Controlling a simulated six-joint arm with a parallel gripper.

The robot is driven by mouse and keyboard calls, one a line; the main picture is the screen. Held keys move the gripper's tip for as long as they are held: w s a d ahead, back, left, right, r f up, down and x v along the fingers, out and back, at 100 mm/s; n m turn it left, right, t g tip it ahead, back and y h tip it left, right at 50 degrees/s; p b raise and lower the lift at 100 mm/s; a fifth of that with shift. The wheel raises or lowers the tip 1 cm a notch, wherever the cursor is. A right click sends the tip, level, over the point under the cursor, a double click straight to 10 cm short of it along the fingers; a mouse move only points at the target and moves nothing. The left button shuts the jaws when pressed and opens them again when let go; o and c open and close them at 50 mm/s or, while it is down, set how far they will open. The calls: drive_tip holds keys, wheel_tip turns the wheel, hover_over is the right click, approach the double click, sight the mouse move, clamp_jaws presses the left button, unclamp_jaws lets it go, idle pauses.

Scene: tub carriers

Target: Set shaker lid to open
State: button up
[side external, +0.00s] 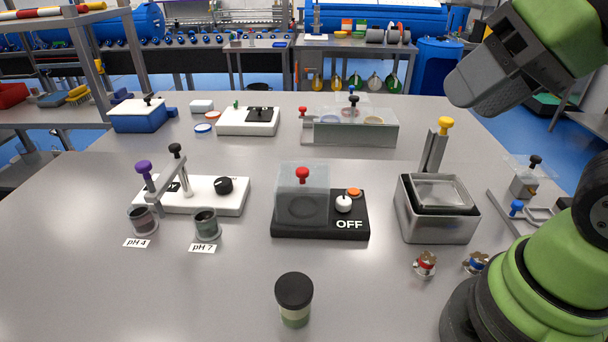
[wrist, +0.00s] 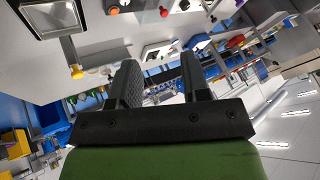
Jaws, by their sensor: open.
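The shaker (side external: 320,228) has a black base marked OFF, with a white knob (side external: 343,203) and an orange button (side external: 353,192). Its clear box-shaped lid (side external: 302,207), topped by a red knob (side external: 302,174), sits down over the round platform on the left of the base. The lid looks closed. My gripper (wrist: 160,78) is open and empty in the wrist view, its two dark fingers apart. In the side view my arm's end is high at the upper right, well away from the shaker.
A metal tub (side external: 438,228) stands right of the shaker. A white pH station (side external: 210,197) with a post and labelled cups is at left. A green-banded jar with a black cap (side external: 294,299) stands in front. A glass-walled tank (side external: 355,133) is behind. Bare table surrounds the shaker.

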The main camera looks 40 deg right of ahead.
idle(0.3)
drive_tip(key=shift+o, duration=0.5)
drive_tip(key=n+g+h, duration=0.2)
drive_tip(key=n+g, duration=0.5)
drive_tip(key=n, duration=0.1)
hover_over(302, 170)
wheel_tip(302, 170, down, 10)
drive_tip(key=shift+n, duration=0.3)
wheel_tip(302, 170, down, 10)
drive_tip(key=shift+f, duration=0.2)
drive_tip(key=shift+c, duration=0.2)
